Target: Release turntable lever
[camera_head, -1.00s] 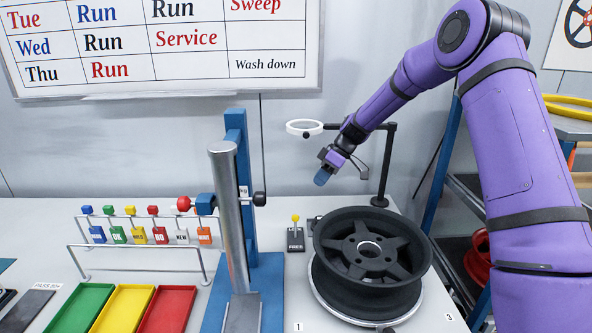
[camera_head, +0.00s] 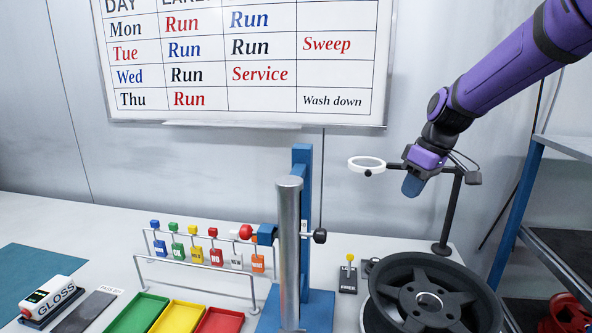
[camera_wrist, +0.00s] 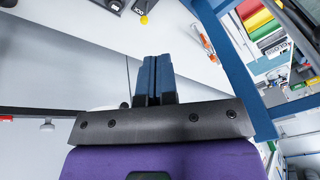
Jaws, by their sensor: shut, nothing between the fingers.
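The turntable lever (camera_head: 350,265) has a yellow ball knob and stands upright on a small black base with a label too small to read now. It is just left of a black spoked wheel (camera_head: 432,300), which rests on the turntable (camera_head: 371,320) and hides most of it. The yellow knob also shows at the top of the wrist view (camera_wrist: 144,20). My gripper (camera_head: 411,187) is in the air above and to the right of the lever, apart from it. Its blue fingers (camera_wrist: 154,78) are together and empty, pointing down.
A ring magnifier (camera_head: 367,163) on a dark post (camera_head: 448,215) is close beside my gripper. A blue upright with a metal column (camera_head: 289,240) stands left of the lever. Coloured tags (camera_head: 195,249) hang on a rail, with coloured trays (camera_head: 172,318) in front. Shelving is at right.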

